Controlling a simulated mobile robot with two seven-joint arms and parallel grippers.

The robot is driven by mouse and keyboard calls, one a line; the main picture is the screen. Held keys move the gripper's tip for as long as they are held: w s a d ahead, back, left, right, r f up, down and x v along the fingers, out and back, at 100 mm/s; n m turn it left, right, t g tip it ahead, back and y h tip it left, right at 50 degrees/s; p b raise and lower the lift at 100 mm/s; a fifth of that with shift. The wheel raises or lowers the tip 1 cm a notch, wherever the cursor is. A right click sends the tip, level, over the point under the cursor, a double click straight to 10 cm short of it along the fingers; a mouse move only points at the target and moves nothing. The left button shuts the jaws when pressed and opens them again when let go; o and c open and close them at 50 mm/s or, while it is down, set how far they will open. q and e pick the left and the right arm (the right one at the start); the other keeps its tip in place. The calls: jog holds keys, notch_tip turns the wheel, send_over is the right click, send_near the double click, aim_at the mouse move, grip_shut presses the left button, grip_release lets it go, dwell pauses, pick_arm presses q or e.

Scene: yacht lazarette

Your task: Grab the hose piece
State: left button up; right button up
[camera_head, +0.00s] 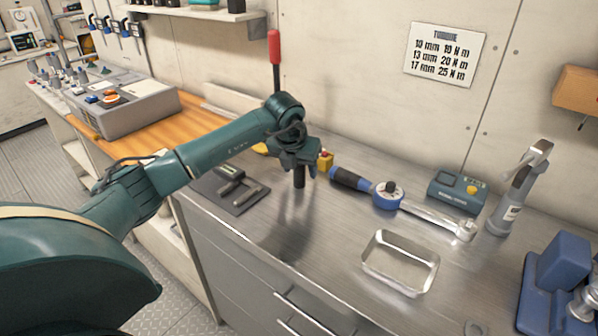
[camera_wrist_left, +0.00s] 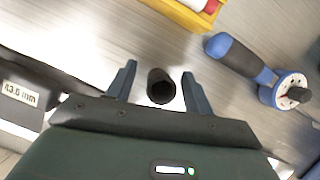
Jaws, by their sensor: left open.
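The hose piece is a short black tube (camera_head: 299,180) that stands upright on the steel workbench (camera_head: 300,240) in the head view. In the left wrist view the hose piece (camera_wrist_left: 161,84) has its open end facing the camera. My left gripper (camera_head: 298,166) is above it, pointing down. The left wrist view shows the gripper's two fingers (camera_wrist_left: 155,88) open, one on each side of the hose piece, with a gap on both sides. My right gripper is not in view.
A blue torque wrench (camera_head: 388,195) lies just right of the hose piece, and a yellow holder (camera_head: 325,162) stands behind it. A dark mat with a gauge (camera_head: 229,190) is to the left. An empty metal tray (camera_head: 400,262) sits front right.

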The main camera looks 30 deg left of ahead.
pick_arm(q)
jog(key=shift+w+f, duration=0.2)
jog(key=shift+f, duration=0.2)
jog(key=shift+c, duration=0.2)
jog(key=c, duration=1)
